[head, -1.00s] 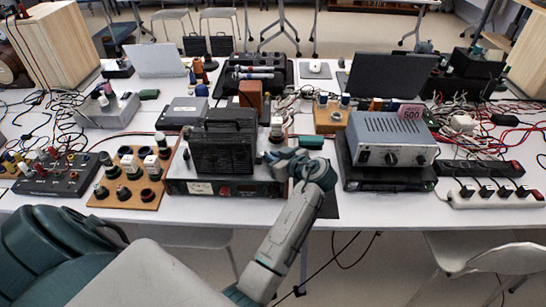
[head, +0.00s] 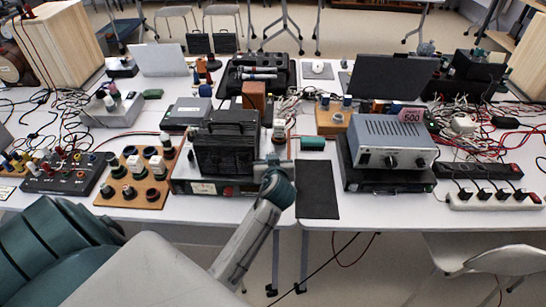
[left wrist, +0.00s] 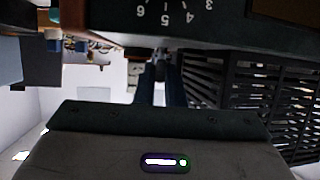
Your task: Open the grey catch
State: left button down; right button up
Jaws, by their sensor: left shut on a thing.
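The black ribbed case (head: 226,148) stands upright on a flat instrument in the middle of the table; its slats fill the right of the left wrist view (left wrist: 265,85). My left gripper (head: 272,163) is at the case's right side, its fingers mostly hidden by my wrist in the head view. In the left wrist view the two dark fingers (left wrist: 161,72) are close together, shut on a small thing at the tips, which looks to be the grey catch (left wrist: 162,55). Most of the catch is hidden. My right gripper is in neither view.
The flat instrument (head: 182,186) lies under the case; a dial panel (left wrist: 175,12) shows upside down above my fingers. A dark mat (head: 317,190) and a green box (head: 312,143) are to the right. A wooden board with knobs (head: 128,205) is left, a grey power supply (head: 392,133) right.

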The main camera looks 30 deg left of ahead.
pick_arm(q)
jog(key=shift+a+r+m+t+h, duration=0.1)
jog(key=shift+m+t+h, duration=0.2)
jog(key=shift+m+h, duration=0.2)
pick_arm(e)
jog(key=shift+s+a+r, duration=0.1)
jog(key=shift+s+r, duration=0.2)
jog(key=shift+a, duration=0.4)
pick_arm(q)
jog(key=c, duration=1.5)
grip_release()
jog(key=shift+w+a, duration=0.1)
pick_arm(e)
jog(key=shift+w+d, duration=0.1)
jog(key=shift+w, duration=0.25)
